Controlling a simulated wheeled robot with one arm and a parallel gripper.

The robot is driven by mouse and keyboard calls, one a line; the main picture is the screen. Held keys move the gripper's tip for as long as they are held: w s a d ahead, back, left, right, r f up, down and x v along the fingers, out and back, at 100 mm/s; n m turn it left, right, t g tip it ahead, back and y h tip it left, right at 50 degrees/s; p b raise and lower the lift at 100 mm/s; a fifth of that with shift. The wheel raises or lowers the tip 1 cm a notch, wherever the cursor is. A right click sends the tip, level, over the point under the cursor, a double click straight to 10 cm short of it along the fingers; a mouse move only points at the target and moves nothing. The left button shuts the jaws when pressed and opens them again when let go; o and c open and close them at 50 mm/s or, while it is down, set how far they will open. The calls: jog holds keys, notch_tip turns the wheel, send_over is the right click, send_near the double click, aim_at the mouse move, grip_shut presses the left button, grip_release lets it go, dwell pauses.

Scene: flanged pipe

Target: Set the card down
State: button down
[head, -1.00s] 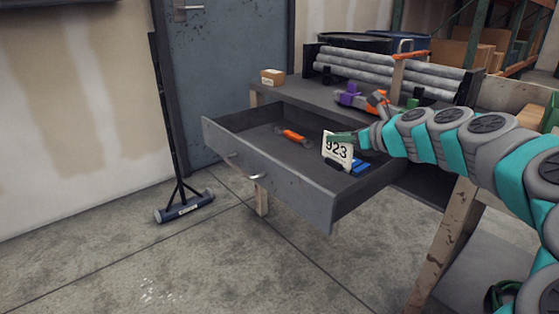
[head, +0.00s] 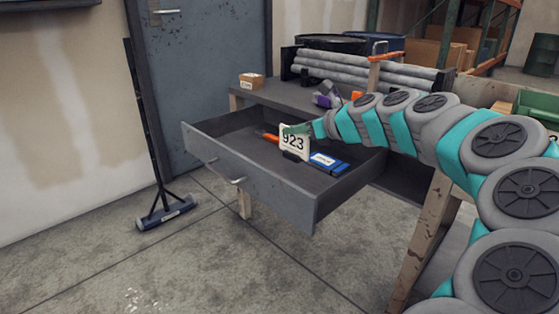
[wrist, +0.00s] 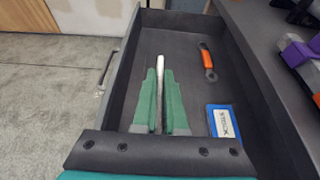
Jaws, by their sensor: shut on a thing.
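The white card (head: 293,142) with the number 923 is held upright over the open drawer (head: 265,195), in front of my arm in the head view. My gripper (head: 298,129) has green fingers and is shut on the card. In the wrist view, the card (wrist: 160,82) shows edge-on as a thin white strip between the two green fingers (wrist: 161,100). The drawer floor (wrist: 185,50) lies beneath it. I cannot tell whether the card's lower edge touches the floor.
In the drawer lie an orange-handled tool (wrist: 206,58) and a blue packet (wrist: 223,122), both right of the card in the wrist view. The bench top holds a small box (head: 252,80), a purple item (head: 327,95) and grey pipes (head: 360,69). A floor sweeper (head: 165,213) leans left.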

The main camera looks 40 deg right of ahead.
aim_at(280, 146)
notch_tip(280, 146, down, 4)
jog(key=shift+f+b, duration=0.2)
jog(key=shift+b, duration=0.75)
jog(key=shift+w+d+f+b, duration=0.15)
jog(key=shift+w+d+f, duration=0.65)
jog(key=shift+w, duration=1.75)
jog(key=shift+w+d+f+b, duration=0.1)
jog(key=shift+w+d+f, duration=0.7)
jog(key=shift+w, duration=1.8)
jog(key=shift+w+d+f+b, duration=0.15)
jog(key=shift+w+d+f, duration=0.65)
jog(key=shift+w, duration=1.75)
jog(key=shift+a+f, duration=0.1)
jog(key=shift+a, duration=0.1)
jog(key=c, duration=1)
grip_release()
jog(key=shift+f, duration=0.1)
